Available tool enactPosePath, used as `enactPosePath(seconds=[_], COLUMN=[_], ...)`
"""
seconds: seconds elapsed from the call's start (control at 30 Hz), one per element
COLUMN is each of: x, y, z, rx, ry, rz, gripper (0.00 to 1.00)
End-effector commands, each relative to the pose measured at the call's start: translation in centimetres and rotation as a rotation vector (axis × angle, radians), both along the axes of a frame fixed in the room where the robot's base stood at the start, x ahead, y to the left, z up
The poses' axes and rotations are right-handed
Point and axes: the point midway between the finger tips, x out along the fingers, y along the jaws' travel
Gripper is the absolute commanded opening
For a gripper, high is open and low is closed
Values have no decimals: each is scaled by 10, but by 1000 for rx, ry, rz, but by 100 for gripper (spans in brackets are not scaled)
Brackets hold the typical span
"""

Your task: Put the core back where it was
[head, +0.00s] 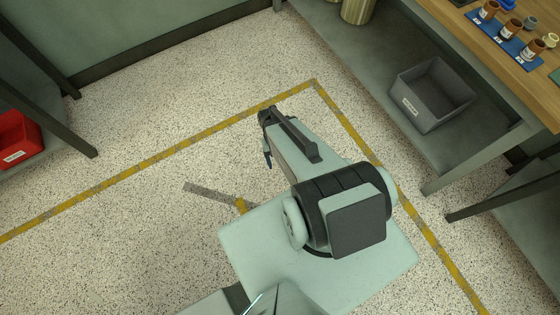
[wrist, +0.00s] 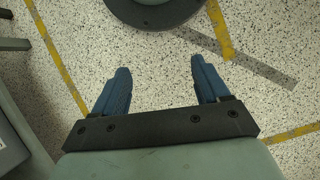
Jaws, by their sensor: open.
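My gripper (wrist: 160,72) is open and empty in the wrist view, its two blue fingers apart with only speckled floor between them. In the head view a small blue part of the gripper (head: 268,159) shows beside my folded arm, over the floor and away from the bench. I cannot pick out the core for certain in either view. A tan cylinder (head: 357,10) stands on the grey lower shelf, cut by the top edge of the head view; I cannot tell whether it is the core.
Brown jars (head: 488,10) stand in blue holders on the wooden bench (head: 455,12) at upper right. A grey bin (head: 431,112) sits on the lower shelf (head: 375,70). A red bin (head: 17,140) is at far left. Yellow tape (head: 170,152) marks the open floor.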

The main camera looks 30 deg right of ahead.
Motion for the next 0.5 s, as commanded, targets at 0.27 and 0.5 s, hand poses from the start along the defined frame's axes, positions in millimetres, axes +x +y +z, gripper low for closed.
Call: enactPosePath(seconds=[0.27, 0.5], x=[-87, -116], y=[52, 64], z=[-18, -23], rx=[65, 85], ry=[98, 131], rz=[173, 232], gripper=[75, 75])
